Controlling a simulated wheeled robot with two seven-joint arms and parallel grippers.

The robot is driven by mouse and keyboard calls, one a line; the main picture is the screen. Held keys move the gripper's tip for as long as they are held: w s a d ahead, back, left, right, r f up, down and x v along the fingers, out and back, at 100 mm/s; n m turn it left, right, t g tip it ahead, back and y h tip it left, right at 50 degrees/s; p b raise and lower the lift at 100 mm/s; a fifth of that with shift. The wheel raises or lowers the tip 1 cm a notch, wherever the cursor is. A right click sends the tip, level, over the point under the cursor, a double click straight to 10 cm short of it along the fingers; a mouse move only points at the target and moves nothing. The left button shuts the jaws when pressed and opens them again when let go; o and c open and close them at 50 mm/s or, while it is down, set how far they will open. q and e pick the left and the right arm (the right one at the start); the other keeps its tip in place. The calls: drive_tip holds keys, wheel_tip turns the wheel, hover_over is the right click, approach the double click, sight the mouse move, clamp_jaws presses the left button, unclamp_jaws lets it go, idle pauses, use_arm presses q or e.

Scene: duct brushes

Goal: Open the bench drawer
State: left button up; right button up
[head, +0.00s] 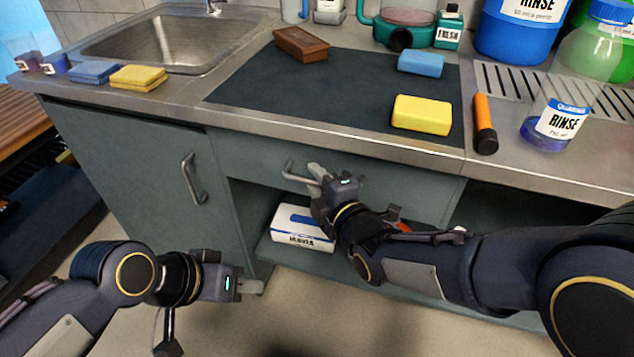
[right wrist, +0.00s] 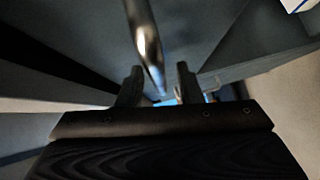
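The bench drawer front (head: 400,190) is a grey-green panel under the steel worktop edge and looks flush with the bench. Its metal bar handle (head: 290,170) is at the left part of the panel. My right gripper (head: 314,171) is at the handle, partly covering it in the head view. In the right wrist view the handle (right wrist: 146,42) runs between the two open fingers (right wrist: 158,84), with a gap on each side. My left gripper (head: 252,287) is low at the left, in front of the bench and away from the drawer; its finger opening is unclear.
A cupboard door with a handle (head: 193,178) is left of the drawer. A white box (head: 300,228) stands on the open shelf below. On the worktop are a dark mat (head: 340,90), sponges, a brown block (head: 301,44), bottles and an orange-and-black cylinder (head: 485,123).

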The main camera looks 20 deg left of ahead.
drive_tip(key=shift+c, duration=0.2)
clamp_jaws()
